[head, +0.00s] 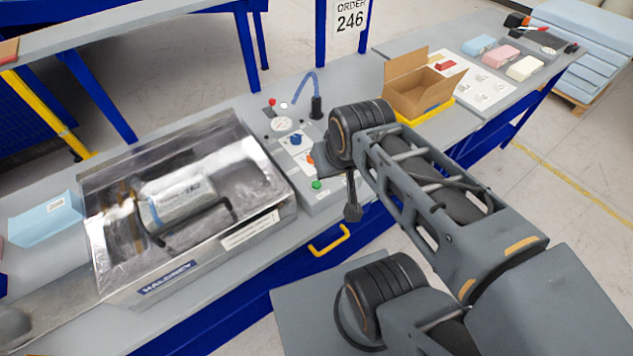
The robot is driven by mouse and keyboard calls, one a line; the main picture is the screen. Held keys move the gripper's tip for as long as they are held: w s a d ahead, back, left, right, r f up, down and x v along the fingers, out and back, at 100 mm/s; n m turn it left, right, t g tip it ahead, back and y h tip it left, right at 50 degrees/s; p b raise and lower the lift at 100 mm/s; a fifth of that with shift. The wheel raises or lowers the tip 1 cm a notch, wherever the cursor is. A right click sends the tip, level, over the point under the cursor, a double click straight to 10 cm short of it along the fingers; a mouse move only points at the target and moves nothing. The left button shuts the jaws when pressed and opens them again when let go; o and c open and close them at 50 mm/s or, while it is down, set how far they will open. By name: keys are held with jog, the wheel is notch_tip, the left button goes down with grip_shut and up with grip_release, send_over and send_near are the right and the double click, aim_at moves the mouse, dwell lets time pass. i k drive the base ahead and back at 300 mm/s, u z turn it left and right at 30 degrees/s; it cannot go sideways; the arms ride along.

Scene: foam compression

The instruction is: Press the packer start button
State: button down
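The packer (125,285) is a grey metal box with a clear lid on the left of the bench, with a wrapped pack (178,197) under the lid. Its control panel (325,199) stands to its right. A green button (316,184) is at the panel's near end. No label tells which button is start. My gripper (352,210) hangs dark just right of the green button, apart from it in the picture. Its finger opening cannot be made out.
A gauge (281,124), a red-tipped lever (271,102) and a blue hose (309,88) stand behind the panel buttons. An open cardboard box (415,95) is behind my arm. A blue foam block (46,222) lies far left. A yellow handle (330,240) projects from the bench front.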

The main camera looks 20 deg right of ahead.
aim_at(315, 185)
jog(key=k, duration=1)
jog(key=u, duration=1.45)
jog(key=i, duration=0.95)
jog(key=z, duration=1.3)
